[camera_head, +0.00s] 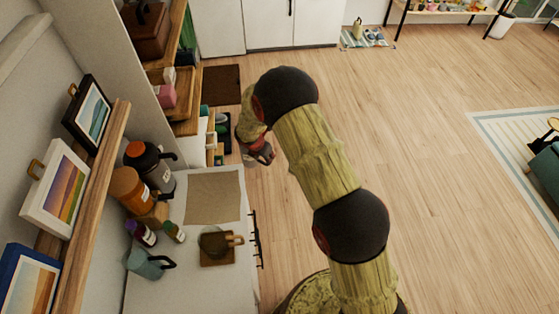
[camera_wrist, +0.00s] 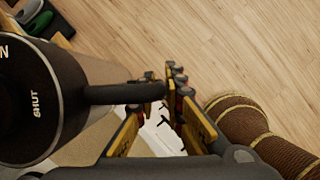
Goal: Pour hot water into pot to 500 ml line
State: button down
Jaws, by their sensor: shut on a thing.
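My gripper (camera_wrist: 164,95) is shut on the black handle of a jug (camera_wrist: 40,95) with a round dark lid marked "SHUT", which fills the left of the wrist view. In the head view my gripper (camera_head: 262,154) is beyond the counter's far end, and my arm hides most of the held jug. A small dark pot (camera_head: 212,242) with a handle sits on a wooden board (camera_head: 220,261) on the counter. No level line or water can be made out in it.
On the white counter (camera_head: 190,290) stand a grey jug (camera_head: 162,178) with a black handle, an orange jug (camera_head: 130,188), small bottles (camera_head: 142,232) and a teal jug (camera_head: 145,265). A brown mat (camera_head: 213,195) lies bare. Picture frames line the wall shelf.

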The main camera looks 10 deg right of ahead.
aim_at(245, 163)
jog(key=a+n+t+y+p, duration=0.1)
jog(key=a+n+y, duration=0.3)
jog(key=a+n, duration=0.6)
jog(key=s+a+f+n+g+y, duration=0.1)
jog(key=s+a+n+g+y, duration=0.1)
jog(key=s+a+n, duration=0.6)
jog(key=s+n+y, duration=0.1)
jog(key=s+n, duration=0.1)
jog(key=n, duration=0.2)
jog(key=shift+s+f, duration=0.2)
jog(key=shift+f, duration=0.15)
jog(key=shift+r+b, duration=0.1)
jog(key=shift+b, duration=0.25)
